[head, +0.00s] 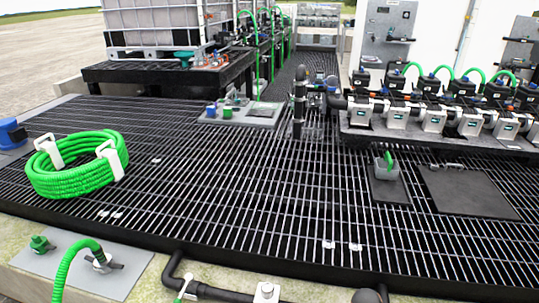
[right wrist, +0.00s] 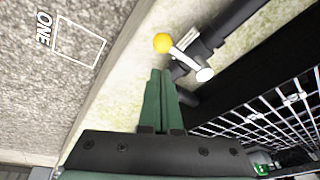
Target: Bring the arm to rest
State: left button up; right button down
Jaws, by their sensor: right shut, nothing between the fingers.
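My right gripper (right wrist: 160,74) shows in the right wrist view, with its two green fingers closed side by side and nothing between them. The fingertips appear just below a white valve lever with a yellow knob (right wrist: 162,43) on a black pipe. I cannot tell the exact gap, but they look apart. My left gripper shows in neither view, and the head view shows neither gripper clearly.
Black floor grating (head: 250,190) spreads across the middle. A coiled green hose (head: 72,180) lies on it at left. Valve units (head: 435,118) stand at right, and a tote (head: 160,20) sits on a black stand behind. A black pipe (head: 225,294) runs along the front edge.

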jog(key=s+a+r+n+t+y, duration=0.3)
jog(key=s+a+r+n, duration=0.1)
jog(key=s+a+n, duration=0.35)
jog(key=s+a+r+n+t+y, duration=0.35)
jog(key=s+a+n, duration=0.25)
jog(key=s+n, duration=0.25)
pick_arm(q)
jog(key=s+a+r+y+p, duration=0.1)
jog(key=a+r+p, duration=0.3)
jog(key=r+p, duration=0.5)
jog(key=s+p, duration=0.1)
jog(key=p, duration=0.2)
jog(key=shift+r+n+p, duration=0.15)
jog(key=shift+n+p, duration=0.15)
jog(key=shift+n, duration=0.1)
pick_arm(e)
notch_tip(320, 180, up, 11)
jog(key=s+d+h, duration=0.1)
jog(key=d, duration=0.1)
jog(key=shift+s+d+t, duration=0.15)
jog(key=shift+d+t, duration=0.2)
jog(key=shift+t, duration=0.1)
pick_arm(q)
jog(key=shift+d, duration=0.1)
pick_arm(e)
jog(key=shift+a, duration=0.15)
